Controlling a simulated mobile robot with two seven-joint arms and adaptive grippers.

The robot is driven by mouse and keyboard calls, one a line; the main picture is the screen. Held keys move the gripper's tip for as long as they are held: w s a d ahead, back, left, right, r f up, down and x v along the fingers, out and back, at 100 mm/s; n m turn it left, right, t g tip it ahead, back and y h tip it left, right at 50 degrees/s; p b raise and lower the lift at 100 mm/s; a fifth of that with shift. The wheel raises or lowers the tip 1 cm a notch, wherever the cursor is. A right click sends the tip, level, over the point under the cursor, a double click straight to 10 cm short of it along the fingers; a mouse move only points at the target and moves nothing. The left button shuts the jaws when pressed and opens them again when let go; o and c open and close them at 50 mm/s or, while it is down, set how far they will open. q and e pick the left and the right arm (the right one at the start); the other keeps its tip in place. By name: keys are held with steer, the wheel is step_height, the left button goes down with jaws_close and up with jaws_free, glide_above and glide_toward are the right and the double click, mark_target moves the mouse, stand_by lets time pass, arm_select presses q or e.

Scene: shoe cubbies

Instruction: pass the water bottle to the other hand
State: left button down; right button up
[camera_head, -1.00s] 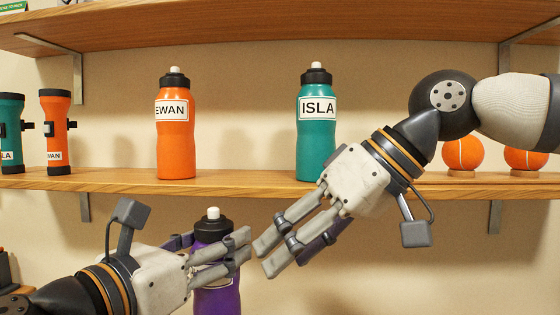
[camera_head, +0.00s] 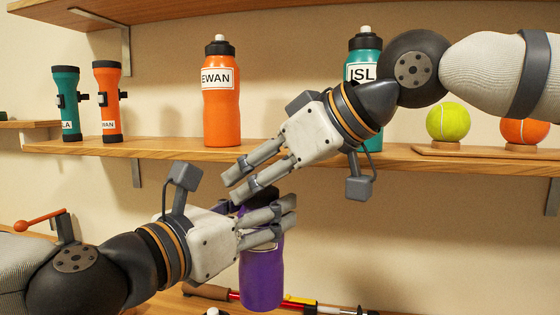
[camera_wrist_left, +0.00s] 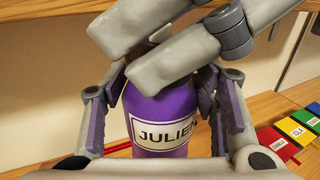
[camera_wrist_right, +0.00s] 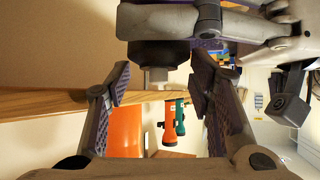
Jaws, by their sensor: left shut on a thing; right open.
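The purple water bottle (camera_head: 262,280) is upright below the shelf in the head view. My left gripper (camera_head: 264,222) is shut around its upper body from the left. In the left wrist view the bottle (camera_wrist_left: 165,105) shows a "JULIEN" label between the left fingers (camera_wrist_left: 168,115). My right gripper (camera_head: 240,183) is open at the bottle's top, its fingers crossing in front of the cap, which is mostly hidden. In the right wrist view the black cap (camera_wrist_right: 150,54) appears upside down beyond the open right fingers (camera_wrist_right: 160,85); I cannot tell whether they touch it.
A shelf (camera_head: 180,148) behind holds an orange bottle (camera_head: 221,105), a teal bottle (camera_head: 365,50) partly behind my right arm, two torches (camera_head: 108,105) and balls (camera_head: 448,122). A lower surface (camera_head: 190,300) carries long-handled items. The two grippers are very close together.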

arm_select(q)
steer(key=shift+r, duration=0.15)
arm_select(e)
steer(key=shift+c, duration=0.5)
steer(key=c, duration=0.9)
arm_select(q)
steer(key=c, duration=0.6)
jaws_free()
arm_select(e)
steer(key=shift+r, duration=0.1)
jaws_close()
arm_select(q)
steer(key=shift+o, duration=0.2)
